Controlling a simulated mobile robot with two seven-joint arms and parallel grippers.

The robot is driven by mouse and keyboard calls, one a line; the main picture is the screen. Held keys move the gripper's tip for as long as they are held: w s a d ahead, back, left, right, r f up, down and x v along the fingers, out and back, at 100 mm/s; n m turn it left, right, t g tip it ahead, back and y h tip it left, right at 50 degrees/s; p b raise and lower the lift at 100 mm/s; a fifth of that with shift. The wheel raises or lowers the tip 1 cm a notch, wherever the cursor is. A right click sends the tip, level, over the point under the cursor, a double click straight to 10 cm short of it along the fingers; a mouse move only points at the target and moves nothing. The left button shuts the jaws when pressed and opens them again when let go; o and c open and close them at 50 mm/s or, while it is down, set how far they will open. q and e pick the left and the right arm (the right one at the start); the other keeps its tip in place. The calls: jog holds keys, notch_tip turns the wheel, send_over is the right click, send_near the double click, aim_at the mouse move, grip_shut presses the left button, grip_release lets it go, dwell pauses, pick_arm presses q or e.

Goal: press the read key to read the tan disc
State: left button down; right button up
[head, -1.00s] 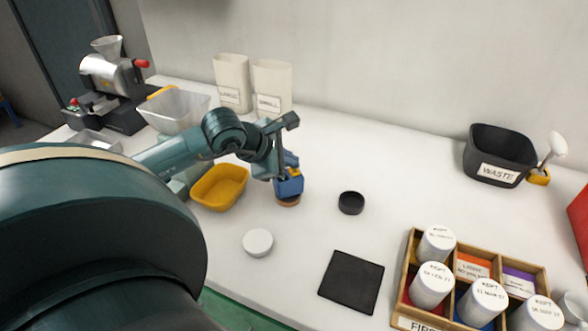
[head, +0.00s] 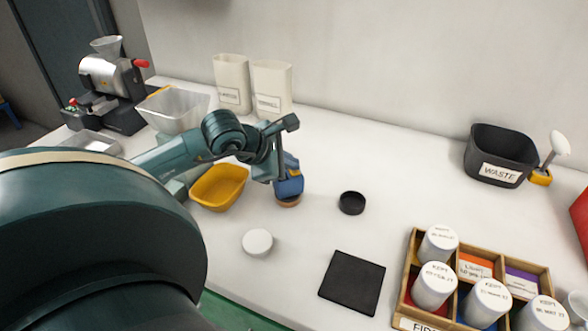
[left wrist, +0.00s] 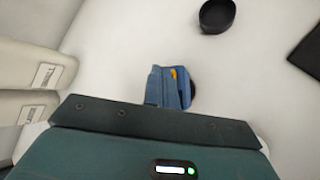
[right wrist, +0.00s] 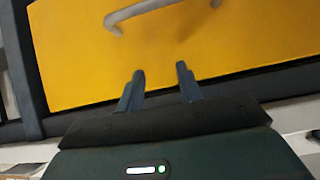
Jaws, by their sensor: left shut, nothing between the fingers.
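A blue handheld reader (head: 289,188) stands on the tan disc (head: 289,203) on the white table; only the disc's rim shows below it. My left gripper (head: 287,167) is shut and empty, with its fingertips down at the top of the reader by the yellow key. In the left wrist view the shut fingers (left wrist: 168,88) overlap the blue reader, and a bit of the yellow key (left wrist: 174,73) shows beside them. I cannot tell whether the key is pressed in. My right gripper (right wrist: 160,72) is open and empty, away from the table scene.
A yellow bin (head: 219,187) is left of the reader. A black dish (head: 351,203), white round lid (head: 257,243) and black mat (head: 352,283) lie nearby. A wooden crate (head: 409,285) holds labelled jars; a waste bin (head: 500,155) is behind. The right gripper faces a yellow panel (right wrist: 190,50).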

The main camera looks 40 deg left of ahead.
aim_at(290, 174)
pick_arm(q)
jog(key=shift+r, duration=0.1)
jog(key=shift+r+p, duration=0.35)
jog(key=shift+r, duration=0.35)
pick_arm(e)
jog(key=shift+r, duration=0.1)
pick_arm(q)
jog(key=shift+r, duration=0.15)
